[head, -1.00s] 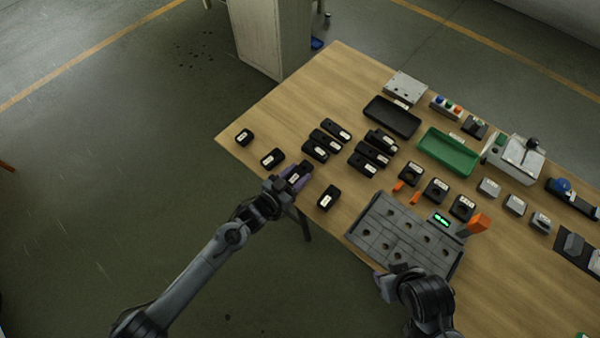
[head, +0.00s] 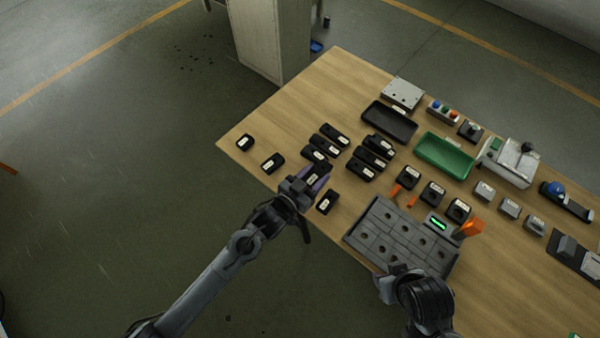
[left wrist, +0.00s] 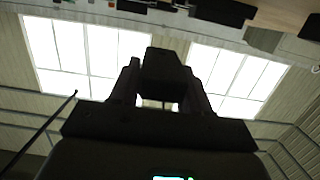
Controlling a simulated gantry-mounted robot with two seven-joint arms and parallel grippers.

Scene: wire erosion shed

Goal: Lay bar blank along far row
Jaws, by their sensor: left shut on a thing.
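My left gripper (head: 310,183) is shut on a black bar blank (head: 317,171) with a white label, at the near edge of the wooden table. In the left wrist view the dark blank (left wrist: 165,72) sits between the two fingers, its end pointing up in the picture. Black labelled blocks lie in two groups: one group (head: 335,135) just beyond the gripper, another (head: 361,170) to its right. My right gripper (head: 390,283) is at the table's front edge by the grey plate; its fingers cannot be made out clearly.
A grey plate with holes (head: 385,222), a black tray (head: 389,122) and a green tray (head: 445,156) stand to the right.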

